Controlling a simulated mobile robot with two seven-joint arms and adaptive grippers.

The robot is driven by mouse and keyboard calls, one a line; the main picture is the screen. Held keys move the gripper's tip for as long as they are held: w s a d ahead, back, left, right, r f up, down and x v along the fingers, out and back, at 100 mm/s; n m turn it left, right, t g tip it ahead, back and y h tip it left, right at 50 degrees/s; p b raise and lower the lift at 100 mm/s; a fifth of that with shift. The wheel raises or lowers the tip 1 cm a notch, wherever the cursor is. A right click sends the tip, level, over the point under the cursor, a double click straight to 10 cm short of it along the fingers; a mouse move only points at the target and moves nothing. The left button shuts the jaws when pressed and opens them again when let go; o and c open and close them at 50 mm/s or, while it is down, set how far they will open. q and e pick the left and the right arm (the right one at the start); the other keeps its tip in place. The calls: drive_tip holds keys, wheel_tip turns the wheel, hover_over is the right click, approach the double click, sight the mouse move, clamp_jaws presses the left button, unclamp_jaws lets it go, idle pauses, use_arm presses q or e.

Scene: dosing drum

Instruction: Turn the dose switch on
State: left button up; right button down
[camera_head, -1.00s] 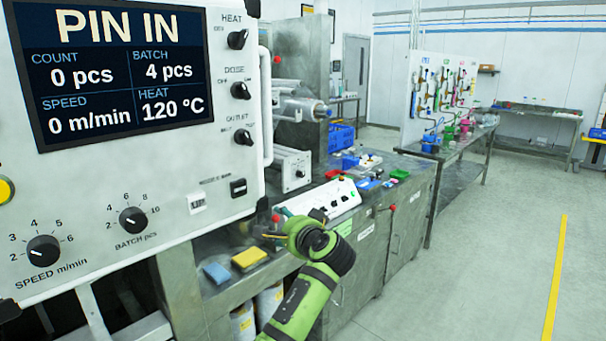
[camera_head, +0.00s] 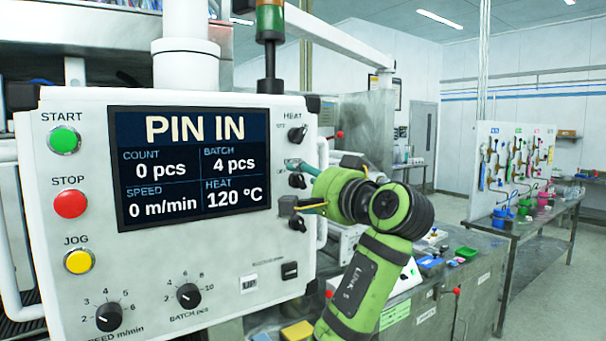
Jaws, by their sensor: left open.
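The dose switch (camera_head: 297,181) is a small black rotary knob on the right side of the white control panel (camera_head: 150,262). It sits between the heat knob (camera_head: 297,134) above and the outlet knob (camera_head: 297,224) below. The dose label is partly covered by my upper finger, and the knob's pointer direction is too small to read. My left gripper (camera_head: 303,186) is open, with its fingers reaching left, one above and one below the dose switch in the picture. I cannot tell whether they touch it. My right gripper is not in view.
The panel also carries a display (camera_head: 190,165) reading PIN IN, a green start button (camera_head: 64,139), a red stop button (camera_head: 70,203) and a yellow jog button (camera_head: 79,261). A white handle bar (camera_head: 323,190) runs along the panel's right edge. A metal bench stands behind my arm.

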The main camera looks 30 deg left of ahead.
use_arm(q)
drive_tip(key=shift+w+a, duration=0.15)
drive_tip(key=shift+a, duration=0.2)
drive_tip(key=shift+d, duration=0.1)
drive_tip(key=c, duration=1.1)
drive_tip(key=shift+m, duration=0.4)
clamp_jaws()
drive_tip(key=m, duration=0.2)
drive_tip(key=shift+m, duration=0.4)
drive_tip(key=m+p, duration=0.1)
drive_tip(key=m, duration=0.1)
drive_tip(key=shift+r+m, duration=0.1)
drive_tip(key=shift+m, duration=0.3)
drive_tip(key=m+p, duration=0.1)
drive_tip(key=m, duration=0.4)
drive_tip(key=shift+r+p, duration=0.1)
drive_tip(key=shift+p, duration=0.3)
drive_tip(key=shift+m, duration=0.4)
